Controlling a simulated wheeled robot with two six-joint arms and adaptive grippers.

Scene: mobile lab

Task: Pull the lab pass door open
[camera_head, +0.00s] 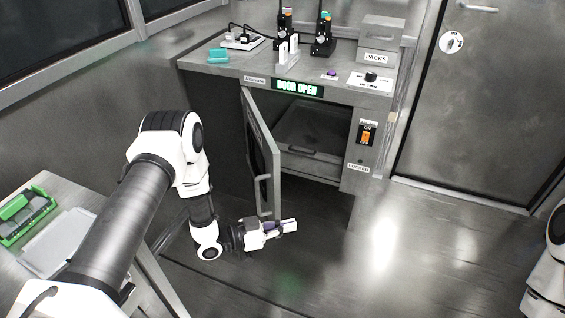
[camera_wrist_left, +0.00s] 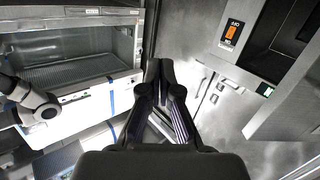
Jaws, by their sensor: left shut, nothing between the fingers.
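The lab pass door (camera_head: 262,150) is a grey panel with a dark window and a vertical bar handle (camera_head: 263,194). It stands swung out from the pass opening (camera_head: 312,133), hinged at the opening's left side. The display (camera_head: 298,88) above reads "DOOR OPEN". My left gripper (camera_head: 292,226) is low in front of the door, just right of and below the handle, apparently clear of it. Its fingers are closed together and empty, as the left wrist view also shows (camera_wrist_left: 164,78). My right gripper is out of view.
An orange switch (camera_head: 367,136) is on the post right of the opening. The bench top (camera_head: 240,67) holds devices and a "PACKS" box (camera_head: 379,55). A side table (camera_head: 75,212) with a green rack is at left. The floor (camera_head: 400,255) at right is clear.

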